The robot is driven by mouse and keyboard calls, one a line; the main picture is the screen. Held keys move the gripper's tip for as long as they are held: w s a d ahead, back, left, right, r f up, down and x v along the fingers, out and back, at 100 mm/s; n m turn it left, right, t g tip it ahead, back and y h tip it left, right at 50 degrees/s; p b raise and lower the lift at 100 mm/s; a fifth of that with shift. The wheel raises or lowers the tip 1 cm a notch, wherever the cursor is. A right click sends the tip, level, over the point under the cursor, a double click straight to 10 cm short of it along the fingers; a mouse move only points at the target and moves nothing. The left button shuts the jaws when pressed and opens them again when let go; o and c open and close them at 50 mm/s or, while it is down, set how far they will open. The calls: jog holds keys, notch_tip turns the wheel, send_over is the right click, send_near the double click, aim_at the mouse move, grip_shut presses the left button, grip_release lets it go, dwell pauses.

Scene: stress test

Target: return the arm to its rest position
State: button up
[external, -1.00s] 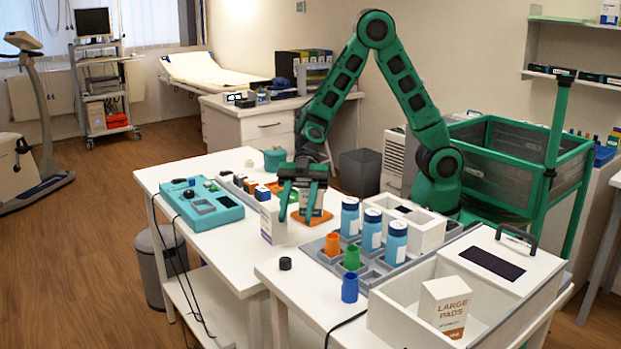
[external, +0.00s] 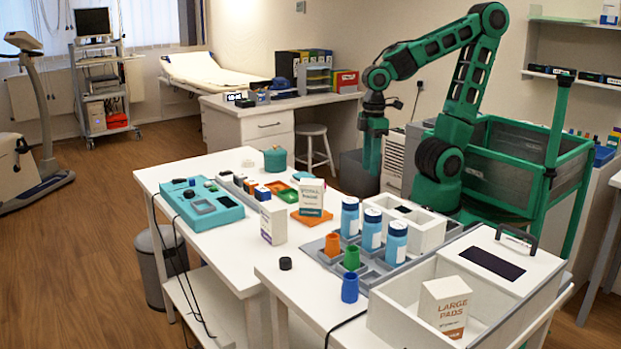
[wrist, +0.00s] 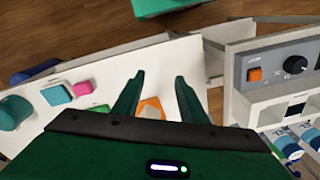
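My gripper (external: 372,158) points down beyond the back right edge of the white table, clear of the table's objects. In the wrist view my gripper's two fingers (wrist: 157,98) stand apart with nothing held between them. An orange patch (wrist: 151,108) shows farther off between the fingers.
Blue-capped bottles (external: 350,219), coloured cups (external: 350,257) and a white box-shaped device (external: 428,230) stand on the tables. A teal panel (external: 202,205) lies at left. A grey mesh cart (external: 490,160) is close to my arm. A stool (external: 312,140) stands behind the table.

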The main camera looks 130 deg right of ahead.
jog(key=shift+s+d+r+m+g, duration=0.15)
jog(key=shift+s+m, duration=0.3)
jog(key=shift+s, duration=0.5)
jog(key=shift+s+r+m+g, duration=0.2)
jog(key=shift+s+m, duration=0.25)
jog(key=shift+s, duration=0.5)
